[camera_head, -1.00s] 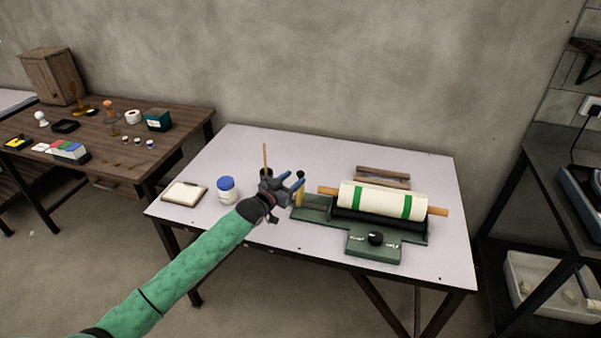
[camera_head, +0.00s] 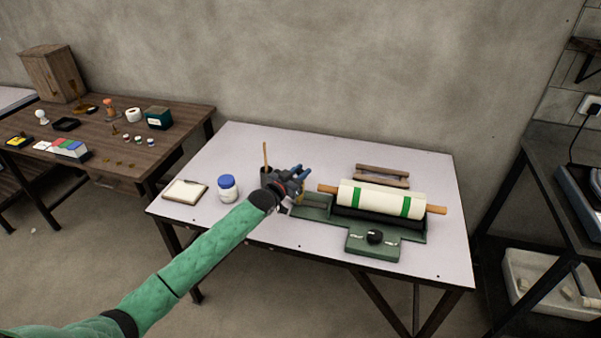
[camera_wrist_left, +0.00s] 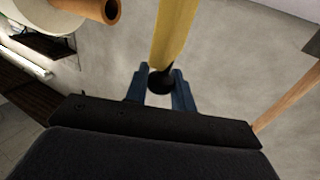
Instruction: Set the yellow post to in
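The yellow post (camera_head: 301,192) stands at the left end of the green roller device (camera_head: 318,213). In the left wrist view the post (camera_wrist_left: 173,32) runs up from a black knob (camera_wrist_left: 160,82). My left gripper (camera_head: 301,170) is at the knob and hides it in the head view. In the left wrist view its blue fingers (camera_wrist_left: 162,80) lie on both sides of the knob, close against it, and look shut on it. My right gripper is not in view.
A cream roller (camera_head: 381,199) with green bands and wooden ends lies on the device. A black knob (camera_head: 375,237) is at its front. A blue-lidded jar (camera_head: 228,190), a notepad (camera_head: 184,191) and a cup with a stick (camera_head: 265,157) stand to the left.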

